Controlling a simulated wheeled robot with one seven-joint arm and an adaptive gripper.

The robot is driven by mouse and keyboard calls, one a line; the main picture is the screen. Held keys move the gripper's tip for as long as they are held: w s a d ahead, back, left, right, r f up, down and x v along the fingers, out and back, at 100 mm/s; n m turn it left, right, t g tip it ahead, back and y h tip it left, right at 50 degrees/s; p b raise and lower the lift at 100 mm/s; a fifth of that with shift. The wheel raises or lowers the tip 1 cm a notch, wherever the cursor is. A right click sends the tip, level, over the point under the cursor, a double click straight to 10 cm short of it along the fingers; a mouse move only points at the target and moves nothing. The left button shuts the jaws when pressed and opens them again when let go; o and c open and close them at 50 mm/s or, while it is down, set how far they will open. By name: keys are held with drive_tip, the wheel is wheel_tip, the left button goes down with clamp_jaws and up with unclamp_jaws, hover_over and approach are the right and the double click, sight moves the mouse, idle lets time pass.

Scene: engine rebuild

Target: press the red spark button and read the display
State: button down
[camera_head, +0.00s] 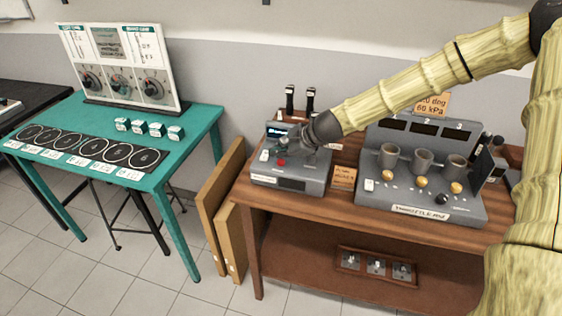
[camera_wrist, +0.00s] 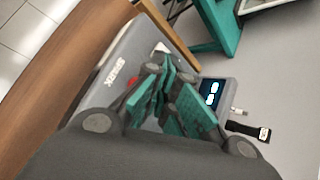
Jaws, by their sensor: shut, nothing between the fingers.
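The red spark button (camera_head: 281,162) is on the top of a grey box (camera_head: 303,183) at the left end of the wooden bench. It also shows in the wrist view (camera_wrist: 132,81), beside my fingers, near the white lettering. My gripper (camera_head: 284,146) is shut and empty just above the box, close to the button; I cannot tell whether it touches anything. The display (camera_wrist: 212,93) is lit on the box's back edge, with pale blue characters too small to read. It shows small in the head view (camera_head: 276,133), partly beside my gripper.
A larger grey unit (camera_head: 418,205) with three cups and dark screens stands right of the box. A small tan label (camera_head: 343,178) is between them. Black-handled items (camera_head: 290,100) stand behind the box. A teal table (camera_head: 185,140) with a dial panel is at left.

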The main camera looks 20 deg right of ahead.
sight(279, 163)
drive_tip(key=shift+f, duration=0.15)
drive_tip(key=shift+f+b, duration=0.3)
drive_tip(key=shift+b, duration=0.05)
drive_tip(key=shift+f+b, duration=0.35)
drive_tip(key=shift+f, duration=0.15)
idle(1.1)
drive_tip(key=shift+r, duration=0.2)
drive_tip(key=shift+r+p, duration=0.75)
drive_tip(key=shift+r+p, duration=2.05)
drive_tip(key=shift+r, duration=0.5)
drive_tip(key=shift+f, duration=0.15)
